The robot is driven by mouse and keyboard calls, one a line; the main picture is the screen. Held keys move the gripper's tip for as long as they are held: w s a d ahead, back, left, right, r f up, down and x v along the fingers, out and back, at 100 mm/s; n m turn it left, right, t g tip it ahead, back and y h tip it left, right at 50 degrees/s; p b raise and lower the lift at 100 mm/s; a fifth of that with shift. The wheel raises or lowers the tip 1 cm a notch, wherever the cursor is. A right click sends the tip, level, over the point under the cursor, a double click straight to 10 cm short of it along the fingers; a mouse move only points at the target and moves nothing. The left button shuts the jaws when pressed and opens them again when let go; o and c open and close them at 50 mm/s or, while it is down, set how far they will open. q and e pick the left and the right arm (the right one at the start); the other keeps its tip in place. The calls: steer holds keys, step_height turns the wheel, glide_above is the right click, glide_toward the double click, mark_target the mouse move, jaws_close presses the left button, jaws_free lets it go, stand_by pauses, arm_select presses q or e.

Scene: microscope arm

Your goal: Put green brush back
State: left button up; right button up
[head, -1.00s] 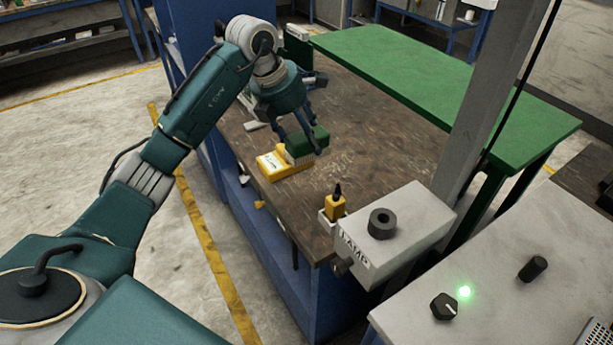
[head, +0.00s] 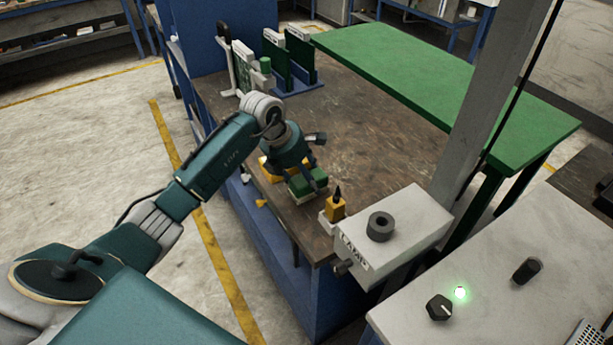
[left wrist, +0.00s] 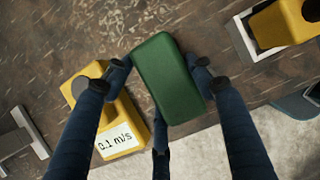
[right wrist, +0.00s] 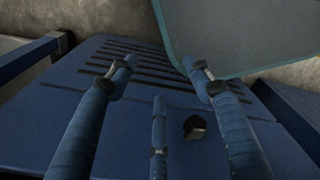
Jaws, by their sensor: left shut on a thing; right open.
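The green brush (head: 299,187) is a green block, held low over the brown workbench (head: 352,130) near its front edge. A pale edge shows under it, and I cannot tell if it touches what lies below. My left gripper (head: 306,178) is shut on the brush. In the left wrist view the brush (left wrist: 168,80) sits between the fingers, beside a yellow block (left wrist: 117,125) labelled "0.1 m/s". In the head view this yellow block is partly hidden behind the gripper. My right gripper (right wrist: 160,75) is open and empty in its wrist view, over a blue slotted surface.
A yellow bottle (head: 334,208) with a black tip stands in a white holder to the right. A grey lamp box (head: 400,225) is further right. Dark green boards (head: 299,60) stand in a rack at the back left. The middle of the bench is clear.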

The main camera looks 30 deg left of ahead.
arm_select(q)
steer(key=shift+f, duration=0.15)
steer(key=o, duration=1)
steer(key=shift+r, duration=0.35)
steer(key=b+v, duration=0.2)
steer(key=v, duration=0.9)
steer(key=shift+r, duration=0.15)
steer(key=shift+s+a+r, duration=0.1)
steer(key=shift+s+r, duration=0.05)
steer(key=shift+r, duration=0.05)
